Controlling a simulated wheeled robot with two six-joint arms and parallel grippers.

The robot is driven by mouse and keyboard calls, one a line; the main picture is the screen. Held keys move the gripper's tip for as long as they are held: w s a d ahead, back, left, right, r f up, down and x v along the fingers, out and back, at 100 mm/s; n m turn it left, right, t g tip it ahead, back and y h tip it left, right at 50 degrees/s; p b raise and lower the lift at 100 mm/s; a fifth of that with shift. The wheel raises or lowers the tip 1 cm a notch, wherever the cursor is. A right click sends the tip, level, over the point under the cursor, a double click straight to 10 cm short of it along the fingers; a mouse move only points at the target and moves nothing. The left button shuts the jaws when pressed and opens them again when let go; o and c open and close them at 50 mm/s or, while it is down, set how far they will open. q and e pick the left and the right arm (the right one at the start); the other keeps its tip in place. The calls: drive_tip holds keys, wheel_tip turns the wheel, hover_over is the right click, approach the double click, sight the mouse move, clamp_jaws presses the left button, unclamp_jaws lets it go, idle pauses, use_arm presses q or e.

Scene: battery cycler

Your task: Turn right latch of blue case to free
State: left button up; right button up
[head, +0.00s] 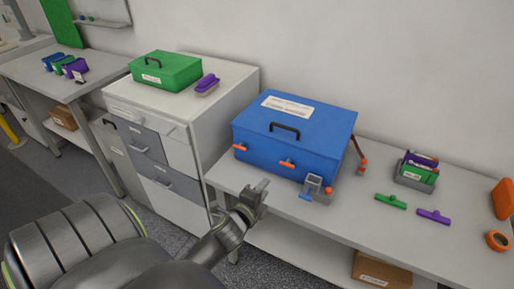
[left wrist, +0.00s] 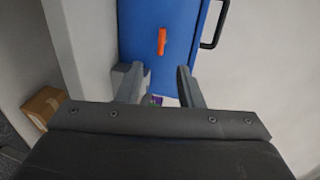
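The blue case (head: 270,151) stands closed on the long bench, its black handle (head: 285,130) on the lid. Two orange latches are on its front: the left latch (head: 240,147) and the right latch (head: 287,162). My left gripper (head: 262,187) is in front of the case and below the right latch, apart from the case. In the left wrist view one orange latch (left wrist: 162,41), apparently the right one, lies ahead of my left gripper (left wrist: 161,78). Its fingers are spread and no object is visibly held. My right gripper is in neither view.
A grey fixture with a blue lever (head: 316,190) stands at the case's front right corner. An orange-tipped lever (head: 361,161) is beside the case. Green (head: 391,201) and purple (head: 434,216) pieces lie farther right. A drawer cabinet (head: 214,113) stands left.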

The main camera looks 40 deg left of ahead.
use_arm(q)
drive_tip(key=v, duration=0.3)
drive_tip(key=shift+s, duration=0.25)
idle(0.4)
drive_tip(key=s+f+n+g+h, duration=0.1)
drive_tip(key=s+f+n+g, duration=0.3)
drive_tip(key=f, duration=0.9)
drive_tip(key=s+f+n+g, duration=0.3)
drive_tip(key=s+f, duration=0.2)
drive_tip(key=f, duration=0.8)
drive_tip(key=s+d+f+n+g, duration=0.1)
drive_tip(key=s+f+n+g, duration=0.1)
drive_tip(key=s+f, duration=0.4)
drive_tip(key=s+d+f+n+g+h, duration=0.1)
drive_tip(key=s+f+n, duration=0.3)
drive_tip(key=s, duration=0.7)
drive_tip(key=s+d+f+n+g, duration=0.2)
drive_tip(key=s+f+g, duration=0.2)
drive_tip(key=s+f, duration=0.4)
drive_tip(key=shift+s+d+f+n+h+b, duration=0.3)
drive_tip(key=shift+s+f+n+b, duration=0.1)
drive_tip(key=shift+s, duration=0.45)
drive_tip(key=shift+c, duration=0.4)
